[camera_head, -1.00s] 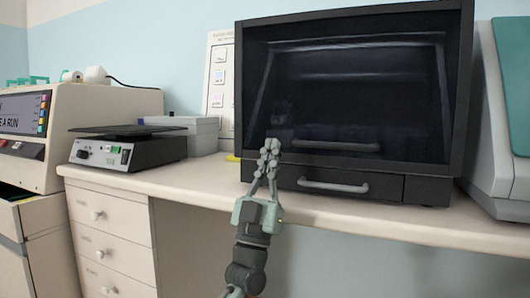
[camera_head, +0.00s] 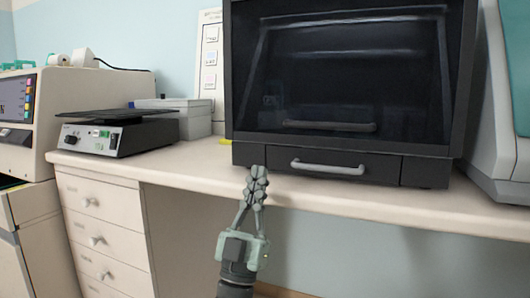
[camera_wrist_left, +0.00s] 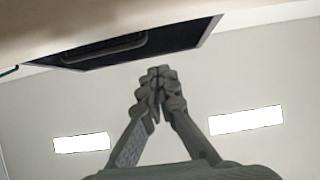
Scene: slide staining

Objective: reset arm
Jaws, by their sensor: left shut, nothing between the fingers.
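My left gripper (camera_head: 257,180) points up in front of the counter's front edge, just below the dark cabinet's drawer. Its fingers are together with nothing between them. In the left wrist view the closed fingertips (camera_wrist_left: 158,78) show against the ceiling, with the dark cabinet above them. My right gripper is in neither view.
A black glass-fronted cabinet (camera_head: 350,105) with a handled drawer (camera_head: 328,166) stands on the counter (camera_head: 205,172). To its left are a black-topped hotplate-like device (camera_head: 115,130), grey boxes (camera_head: 195,118) and a beige machine (camera_head: 110,90). A large grey-teal machine (camera_head: 490,130) stands right.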

